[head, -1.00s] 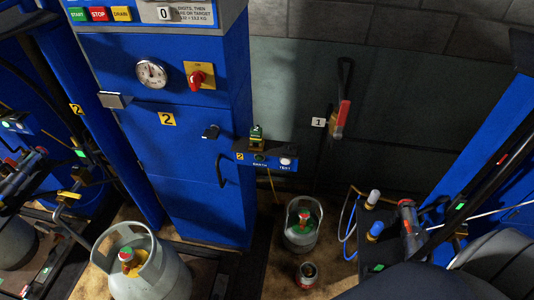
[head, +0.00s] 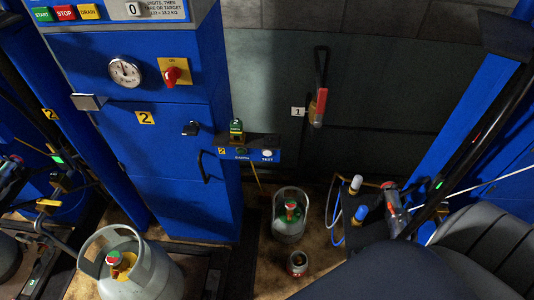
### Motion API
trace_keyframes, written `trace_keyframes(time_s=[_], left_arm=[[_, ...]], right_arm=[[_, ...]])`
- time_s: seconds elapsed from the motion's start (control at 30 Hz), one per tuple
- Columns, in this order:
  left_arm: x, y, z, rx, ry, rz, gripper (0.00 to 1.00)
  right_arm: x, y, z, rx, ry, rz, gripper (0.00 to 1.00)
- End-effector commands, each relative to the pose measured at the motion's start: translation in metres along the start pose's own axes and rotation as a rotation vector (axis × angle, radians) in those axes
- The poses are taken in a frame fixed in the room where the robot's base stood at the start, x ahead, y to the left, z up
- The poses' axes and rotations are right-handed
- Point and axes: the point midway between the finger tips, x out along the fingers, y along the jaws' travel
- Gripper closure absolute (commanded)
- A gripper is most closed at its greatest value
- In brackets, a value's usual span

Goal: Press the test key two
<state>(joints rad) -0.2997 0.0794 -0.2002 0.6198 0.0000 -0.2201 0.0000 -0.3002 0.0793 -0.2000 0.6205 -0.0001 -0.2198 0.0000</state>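The test key of station two is a round white button (head: 267,154) with the word TEST under it. It sits at the right end of a small blue panel (head: 254,153) that juts from the side of the blue cabinet. A yellow 2 label (head: 222,151) is at the panel's left end, and a darker round fitting marked EARTH (head: 242,151) lies between. Nothing covers the key.
The blue cabinet (head: 168,180) carries a gauge (head: 125,71) and a red knob (head: 171,75). A green-topped block (head: 237,129) stands on the panel. Grey cylinders (head: 289,218) stand on the floor. A red-handled lever (head: 318,106) is on the wall. Dark shapes fill the lower right.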

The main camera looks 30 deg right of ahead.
Motion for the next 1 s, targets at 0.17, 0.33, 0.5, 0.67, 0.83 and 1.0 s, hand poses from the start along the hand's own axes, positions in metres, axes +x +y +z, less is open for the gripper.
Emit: trace_keyframes(time_s=[0.17,0.33,0.5,0.67,0.83,1.0], left_arm=[[0.0000,-0.0002,0.0000,0.000,0.000,0.000,0.60],[0.0000,-0.0002,-0.0001,0.000,0.000,0.000,0.60],[-0.0001,-0.0003,-0.0001,0.000,0.000,0.000,0.60],[-0.0001,-0.0004,-0.0001,0.000,0.000,0.000,0.60],[-0.0001,-0.0004,-0.0001,0.000,0.000,0.000,0.60],[-0.0001,-0.0004,-0.0001,0.000,0.000,0.000,0.60]], right_arm=[[0.0000,0.0000,0.0000,0.000,0.000,0.000,1.00],[0.0000,0.0001,0.0001,0.000,0.000,0.000,1.00],[0.0000,0.0001,0.0002,0.000,-0.001,0.000,1.00],[0.0000,0.0002,0.0002,0.000,-0.001,0.000,1.00],[0.0000,0.0002,0.0002,0.000,-0.001,0.000,1.00],[0.0000,0.0003,0.0002,0.000,-0.001,0.000,1.00]])
